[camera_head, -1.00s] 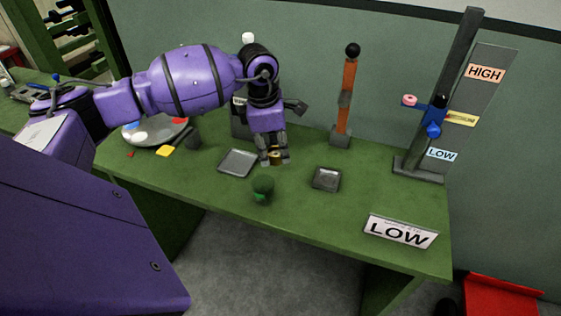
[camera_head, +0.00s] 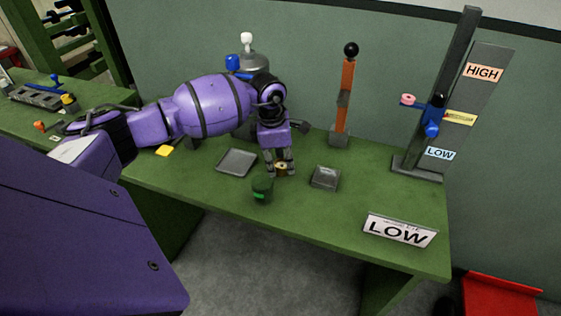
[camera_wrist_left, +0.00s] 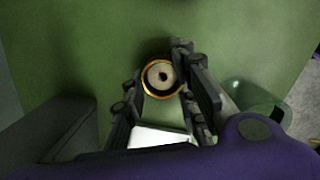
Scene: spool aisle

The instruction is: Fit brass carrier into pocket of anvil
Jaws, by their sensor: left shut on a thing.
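My left gripper (camera_head: 280,170) points down over the green table and is shut on the brass carrier (camera_head: 282,168). The carrier is a small brass ring-shaped piece; in the left wrist view (camera_wrist_left: 148,93) it shows as a gold rim around a pale disc with a dark centre, between the fingertips. A low dark square block (camera_head: 325,178) with a shiny recessed top lies just right of the gripper; it may be the anvil, but I cannot be sure. The carrier is apart from this block. The carrier's height above the table is hard to tell. My right gripper is not in view.
A green cup (camera_head: 262,190) stands close in front of the gripper. A grey tray (camera_head: 237,162) lies to its left. An orange post (camera_head: 344,105) and a tall slide stand (camera_head: 440,95) rise behind and right. A LOW sign (camera_head: 400,231) stands near the front edge.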

